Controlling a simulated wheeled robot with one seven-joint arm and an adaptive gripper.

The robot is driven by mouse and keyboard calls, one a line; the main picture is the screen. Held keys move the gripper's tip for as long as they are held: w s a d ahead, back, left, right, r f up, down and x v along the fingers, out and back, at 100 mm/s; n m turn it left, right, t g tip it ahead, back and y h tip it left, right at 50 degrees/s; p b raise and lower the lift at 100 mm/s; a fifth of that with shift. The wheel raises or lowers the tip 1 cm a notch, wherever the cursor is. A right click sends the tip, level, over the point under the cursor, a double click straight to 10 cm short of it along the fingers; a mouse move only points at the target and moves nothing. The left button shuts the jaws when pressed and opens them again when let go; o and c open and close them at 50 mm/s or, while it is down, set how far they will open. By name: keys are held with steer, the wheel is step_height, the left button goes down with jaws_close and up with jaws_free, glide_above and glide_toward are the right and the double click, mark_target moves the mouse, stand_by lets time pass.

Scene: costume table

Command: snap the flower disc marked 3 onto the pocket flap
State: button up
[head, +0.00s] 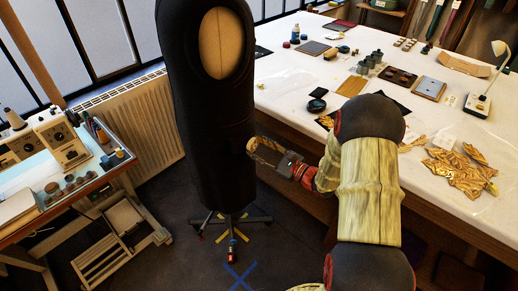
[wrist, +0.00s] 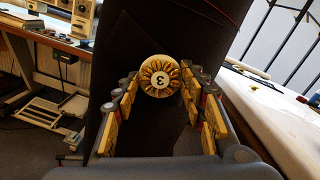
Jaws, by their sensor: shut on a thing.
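The flower disc marked 3 (wrist: 160,76) is gold-petalled with a white centre, and its numeral looks turned over in the wrist view. My gripper (head: 254,147) is shut on it, with the disc between the fingertips. The black garment (head: 208,125) hangs on a dress form, and its dark cloth (wrist: 125,60) lies right behind the disc in the wrist view. My fingertips are at the garment's right side in the head view.
The long white table (head: 300,95) at right holds gold cloth pieces (head: 460,170), small pots and a lamp (head: 490,70). A sewing cart (head: 60,170) stands at left, and a radiator (head: 140,115) is behind the form. The form's wheeled foot (head: 232,222) stands on open floor.

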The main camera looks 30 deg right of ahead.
steer(key=shift+w+a, duration=0.15)
steer(key=shift+w, duration=0.1)
stand_by(0.3)
steer(key=o, duration=1.2)
steer(key=shift+c, duration=0.2)
steer(key=o, duration=0.3)
steer(key=shift+o, duration=0.9)
steer(key=shift+s, duration=0.1)
steer(key=v, duration=0.8)
steer(key=shift+p, duration=0.35)
